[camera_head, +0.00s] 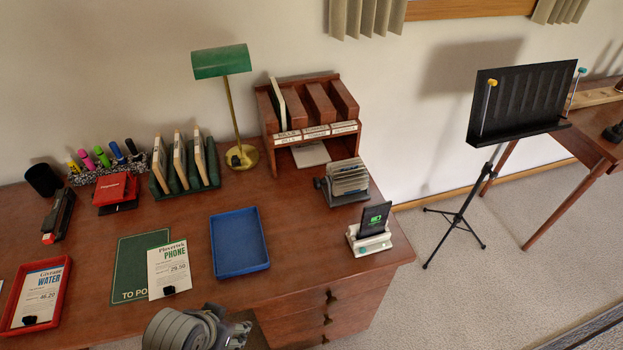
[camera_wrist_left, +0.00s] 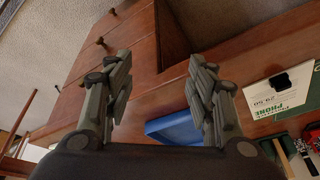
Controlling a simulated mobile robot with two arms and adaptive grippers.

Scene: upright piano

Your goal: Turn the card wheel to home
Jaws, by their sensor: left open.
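The card wheel (camera_head: 346,180) is a dark-framed rotary holder full of pale cards. It stands on the right part of the desk, in front of the wooden letter sorter. My left gripper (camera_head: 236,331) is at the desk's front edge, low in the head view, well apart from the card wheel. In the left wrist view its two fingers (camera_wrist_left: 160,95) are spread with nothing between them. The card wheel does not show in the left wrist view. My right gripper is not in view.
A phone on a white stand (camera_head: 369,232) is just in front of the card wheel. A blue tray (camera_head: 239,243) lies left of it, with bare desk between. The wooden sorter (camera_head: 311,115) and green lamp (camera_head: 222,62) stand behind. A music stand (camera_head: 515,100) is off to the right.

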